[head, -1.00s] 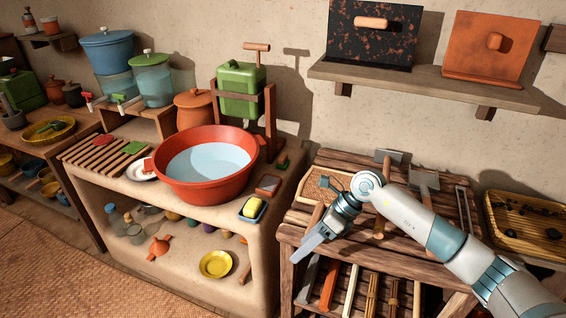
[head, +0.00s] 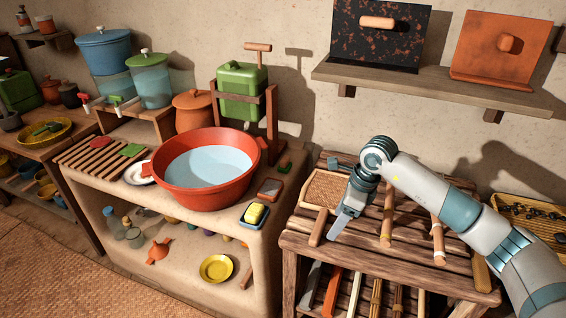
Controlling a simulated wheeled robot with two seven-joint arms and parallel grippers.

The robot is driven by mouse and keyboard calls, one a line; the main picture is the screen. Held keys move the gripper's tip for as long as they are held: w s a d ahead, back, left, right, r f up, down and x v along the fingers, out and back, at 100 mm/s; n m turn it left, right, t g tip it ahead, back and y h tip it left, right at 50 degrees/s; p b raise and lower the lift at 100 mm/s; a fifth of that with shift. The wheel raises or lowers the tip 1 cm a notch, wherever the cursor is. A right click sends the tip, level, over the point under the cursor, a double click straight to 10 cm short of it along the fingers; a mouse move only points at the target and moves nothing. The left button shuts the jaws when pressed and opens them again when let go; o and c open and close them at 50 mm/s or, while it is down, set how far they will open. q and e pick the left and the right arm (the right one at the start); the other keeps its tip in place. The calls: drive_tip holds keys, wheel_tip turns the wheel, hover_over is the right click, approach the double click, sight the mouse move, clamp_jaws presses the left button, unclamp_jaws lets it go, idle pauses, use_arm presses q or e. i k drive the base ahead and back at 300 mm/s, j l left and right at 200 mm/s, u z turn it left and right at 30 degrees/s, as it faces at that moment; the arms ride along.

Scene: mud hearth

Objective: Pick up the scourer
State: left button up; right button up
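I cannot tell for certain which thing is the scourer. Small candidates in the head view are a green pad (head: 132,150) and a red pad (head: 103,139) on the slatted rack, a yellow block (head: 254,212) in a blue dish (head: 252,222), and a reddish-brown block (head: 270,188) right of the red basin. A small green piece (head: 285,166) lies behind that block. My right gripper (head: 334,235) points down over the front left of the slatted wooden table, apart from all of these. Its fingers overlap in this view, so their opening is unclear. My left gripper is out of view.
The red basin (head: 207,200) of water stands on the clay counter (head: 175,213). A woven tray (head: 325,188) and several wooden-handled tools lie on the slatted table (head: 350,262). A shelf (head: 440,90) with two lidded boards hangs above. A black-and-yellow tray (head: 520,207) is at right.

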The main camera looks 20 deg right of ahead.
sight(285, 166)
drive_tip(key=i, duration=1.35)
